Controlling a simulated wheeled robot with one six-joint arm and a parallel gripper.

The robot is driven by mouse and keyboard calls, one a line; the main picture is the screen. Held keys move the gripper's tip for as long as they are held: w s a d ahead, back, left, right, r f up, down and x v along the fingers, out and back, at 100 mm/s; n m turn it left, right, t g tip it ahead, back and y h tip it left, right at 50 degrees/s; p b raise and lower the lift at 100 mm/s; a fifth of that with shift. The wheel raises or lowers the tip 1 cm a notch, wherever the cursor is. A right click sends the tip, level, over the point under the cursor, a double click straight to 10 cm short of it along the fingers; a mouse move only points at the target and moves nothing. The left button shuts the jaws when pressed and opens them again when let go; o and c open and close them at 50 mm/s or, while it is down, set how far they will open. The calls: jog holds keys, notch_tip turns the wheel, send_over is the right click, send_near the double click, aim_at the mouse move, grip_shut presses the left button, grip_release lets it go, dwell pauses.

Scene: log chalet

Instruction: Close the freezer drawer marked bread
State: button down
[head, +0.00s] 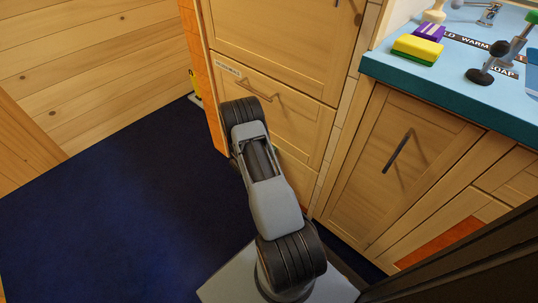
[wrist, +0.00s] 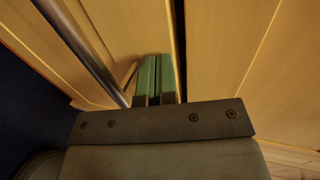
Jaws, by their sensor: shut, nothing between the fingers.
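A wooden drawer front (head: 305,127) with a bar handle (head: 258,92) and a small white label (head: 229,70) is on the tall cabinet in the head view. The label is too small to read, so I cannot tell if it says bread. My arm covers the area below it, and I cannot tell how far any drawer stands out. In the wrist view my gripper (wrist: 154,80) is shut and empty, its green fingers close to pale wooden panels. A metal bar (wrist: 82,45) crosses to their left, and a smaller handle (wrist: 130,74) is just beside them. My gripper is hidden in the head view.
A larger wooden front (head: 285,40) is above the labelled one. To the right, a blue counter (head: 450,85) holds sponges and other small items, above a cupboard door (head: 390,165) with a dark handle. Dark blue floor (head: 110,220) is clear at left.

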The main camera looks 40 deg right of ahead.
jog(key=shift+w+d+r, duration=0.1)
jog(key=shift+w+d, duration=0.1)
jog(key=shift+d, duration=0.05)
jog(key=f+p+v, duration=0.1)
jog(key=p+v, duration=0.3)
jog(key=v, duration=1)
jog(key=shift+s+a+p, duration=0.2)
jog(key=shift+a+p, duration=0.1)
jog(key=s+a+r+m+g+y+p, duration=0.2)
jog(key=r+m+p, duration=0.6)
jog(key=r, duration=0.8)
jog(key=s+a+r+m+g+y+p, duration=0.25)
jog(key=r+m+p, duration=0.35)
jog(key=r+m, duration=0.65)
jog(key=s+a+r+m+t+y+p, duration=0.2)
jog(key=s+a+r+m+y+p, duration=0.1)
jog(key=r, duration=0.7)
jog(key=s+a+r+m+t+y+p, duration=0.2)
jog(key=a+r+m+p, duration=0.4)
jog(key=r, duration=0.5)
jog(key=s+a+r+m+t+y+p, duration=0.3)
jog(key=r+m+p, duration=0.4)
jog(key=r, duration=0.3)
jog(key=shift+s+a+r+y, duration=0.4)
jog(key=shift+s+a+y, duration=0.25)
jog(key=shift+a+y, duration=0.55)
